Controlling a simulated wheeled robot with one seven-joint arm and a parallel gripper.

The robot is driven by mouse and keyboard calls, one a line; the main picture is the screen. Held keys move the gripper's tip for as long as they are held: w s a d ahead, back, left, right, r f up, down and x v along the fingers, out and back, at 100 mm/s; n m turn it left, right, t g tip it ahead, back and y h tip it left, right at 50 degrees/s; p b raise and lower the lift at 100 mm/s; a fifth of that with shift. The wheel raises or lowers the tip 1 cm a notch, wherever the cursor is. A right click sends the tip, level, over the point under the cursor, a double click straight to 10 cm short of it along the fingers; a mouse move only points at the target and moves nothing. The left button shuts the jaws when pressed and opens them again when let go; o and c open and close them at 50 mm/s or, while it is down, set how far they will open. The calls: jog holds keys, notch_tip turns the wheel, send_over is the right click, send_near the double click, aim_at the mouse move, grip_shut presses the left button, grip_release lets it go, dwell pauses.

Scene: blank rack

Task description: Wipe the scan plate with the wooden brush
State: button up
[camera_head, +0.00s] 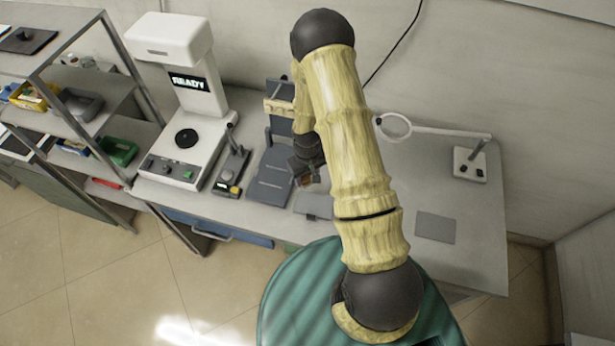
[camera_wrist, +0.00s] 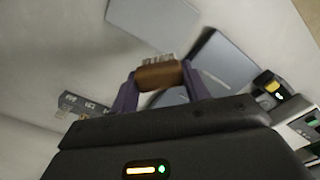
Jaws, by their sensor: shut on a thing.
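My gripper (camera_head: 306,176) is shut on the wooden brush (camera_wrist: 158,76), which sits between its two purple fingers. Pale bristles show at the brush's far edge in the wrist view. In the head view only a small brown bit of the brush (camera_head: 305,181) shows below the gripper. A grey unit with flat panels (camera_head: 270,187), seemingly the scan plate, lies just left of the gripper. A grey panel of it (camera_wrist: 220,62) shows beyond the brush in the wrist view. I cannot tell whether the bristles touch it.
A white machine with a READY screen (camera_head: 188,85) and a small lever device (camera_head: 231,177) stand to the left. A magnifier lamp (camera_head: 394,127) stands at the right, and a flat grey pad (camera_head: 435,227) lies near the front. The right tabletop is mostly clear. Shelves (camera_head: 90,110) stand far left.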

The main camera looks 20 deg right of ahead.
jog(key=shift+r+p, duration=0.6)
jog(key=shift+r, duration=0.65)
jog(key=shift+f, duration=0.1)
